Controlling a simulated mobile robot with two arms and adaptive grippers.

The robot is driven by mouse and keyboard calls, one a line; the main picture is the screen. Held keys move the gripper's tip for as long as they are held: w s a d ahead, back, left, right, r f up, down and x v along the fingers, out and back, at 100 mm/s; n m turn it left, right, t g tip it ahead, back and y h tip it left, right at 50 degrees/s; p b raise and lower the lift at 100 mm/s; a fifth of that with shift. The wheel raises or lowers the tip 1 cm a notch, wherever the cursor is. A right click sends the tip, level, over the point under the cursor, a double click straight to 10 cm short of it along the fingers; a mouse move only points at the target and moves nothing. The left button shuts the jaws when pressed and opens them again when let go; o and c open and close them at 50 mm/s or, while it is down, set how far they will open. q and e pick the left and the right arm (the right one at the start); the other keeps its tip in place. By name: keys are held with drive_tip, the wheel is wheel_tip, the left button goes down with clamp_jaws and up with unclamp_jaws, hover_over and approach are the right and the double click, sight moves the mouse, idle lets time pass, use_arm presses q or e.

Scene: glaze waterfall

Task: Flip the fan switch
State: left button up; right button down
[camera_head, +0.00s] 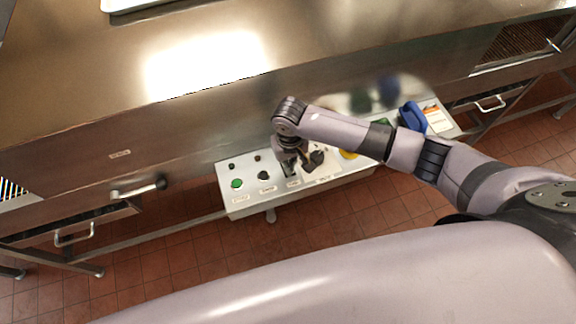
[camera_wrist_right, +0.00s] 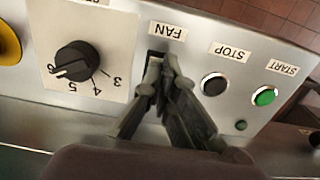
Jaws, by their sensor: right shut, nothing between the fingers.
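The control panel (camera_head: 240,207) is a pale metal box on the front of the steel machine. In the right wrist view, the FAN label (camera_wrist_right: 167,30) shows upside down at upper middle. My right gripper (camera_wrist_right: 163,62) is shut and empty, its fingertips right by the dark fan switch (camera_wrist_right: 152,56) just below the label. The fingers hide most of the switch, so I cannot tell its position or whether they touch it. In the head view my right gripper (camera_head: 293,166) points down at the panel. My left gripper is not in view.
In the right wrist view, a black STOP button (camera_wrist_right: 214,84) and green START button (camera_wrist_right: 264,96) sit right of the fingers, a numbered black dial (camera_wrist_right: 77,61) left of them. A yellow knob (camera_wrist_right: 8,40) is at the far left. A steel surface (camera_head: 90,80) overhangs the panel.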

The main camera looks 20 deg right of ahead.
drive_tip(key=shift+s+f+b, duration=0.1)
drive_tip(key=shift+f+b, duration=0.2)
drive_tip(key=shift+f, duration=0.4)
wheel_tip(320, 180, up, 7)
drive_tip(key=p, duration=0.8)
drive_tip(key=shift+r, duration=0.1)
idle(0.3)
idle(0.4)
